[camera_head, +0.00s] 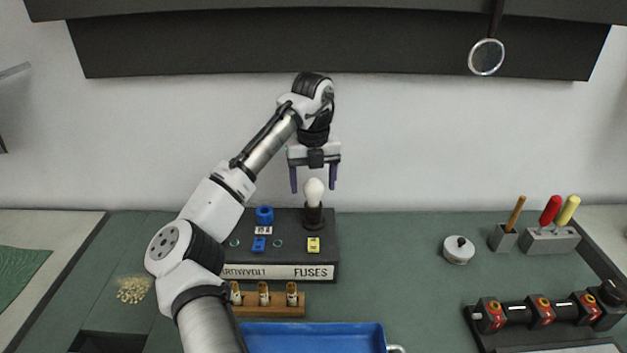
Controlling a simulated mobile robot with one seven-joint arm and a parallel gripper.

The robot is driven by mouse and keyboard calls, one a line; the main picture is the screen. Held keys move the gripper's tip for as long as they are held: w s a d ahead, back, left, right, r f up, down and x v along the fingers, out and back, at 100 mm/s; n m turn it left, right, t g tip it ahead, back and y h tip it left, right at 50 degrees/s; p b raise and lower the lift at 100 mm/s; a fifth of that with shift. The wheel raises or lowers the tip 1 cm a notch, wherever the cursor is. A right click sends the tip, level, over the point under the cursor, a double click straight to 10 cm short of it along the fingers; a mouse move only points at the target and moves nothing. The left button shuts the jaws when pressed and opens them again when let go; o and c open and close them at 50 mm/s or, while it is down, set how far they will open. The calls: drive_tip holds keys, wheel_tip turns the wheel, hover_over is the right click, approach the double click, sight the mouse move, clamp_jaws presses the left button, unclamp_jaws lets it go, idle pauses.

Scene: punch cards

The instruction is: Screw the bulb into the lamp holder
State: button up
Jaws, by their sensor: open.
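A white bulb (314,191) stands upright at the black lamp holder (313,216), on the back right part of a dark panel box. I cannot tell from this view how far the bulb sits in the holder. My gripper (314,186) is open, pointing down, with its two dark fingers apart on either side of the bulb's upper part. The fingers appear not to touch the bulb. My arm comes in from the lower left and covers the left part of the box.
The dark box (325,250) carries blue and yellow parts and a "FUSES" label. In front are a wooden rack (275,311) with fuses and a blue tray (315,336). A round white-topped item (458,250) and tool holders stand right. Green bench is clear between.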

drive_tip(key=n, duration=0.6)
drive_tip(key=shift+a+n, duration=0.1)
drive_tip(key=shift+n, duration=0.3)
drive_tip(key=n, duration=0.6)
drive_tip(key=shift+s, duration=0.15)
drive_tip(key=c, duration=1)
drive_tip(key=m, duration=1.1)
drive_tip(key=shift+m, duration=0.3)
drive_tip(key=shift+d+m, duration=0.2)
drive_tip(key=shift+m, duration=2.1)
